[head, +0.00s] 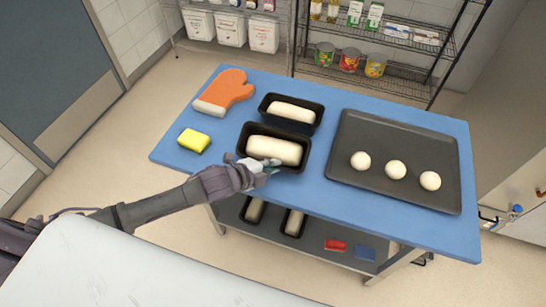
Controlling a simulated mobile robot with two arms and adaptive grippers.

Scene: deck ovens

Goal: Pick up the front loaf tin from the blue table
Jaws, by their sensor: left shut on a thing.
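The front loaf tin (305,152) is dark and holds a pale loaf of dough. It is on or just above the blue table (330,202); I cannot tell whether it touches the top. My left gripper (262,167) is shut on the near wall of this tin, left of its middle, and hides part of that rim. A second dark loaf tin (318,118) with dough stands just behind it. My right gripper is not in view.
An orange oven mitt (228,90) and a yellow sponge (194,141) lie left of the tins. A large dark tray (385,135) with three dough balls (396,170) fills the right side. More tins (294,223) stand on the shelf below. Wire racks (405,75) stand behind.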

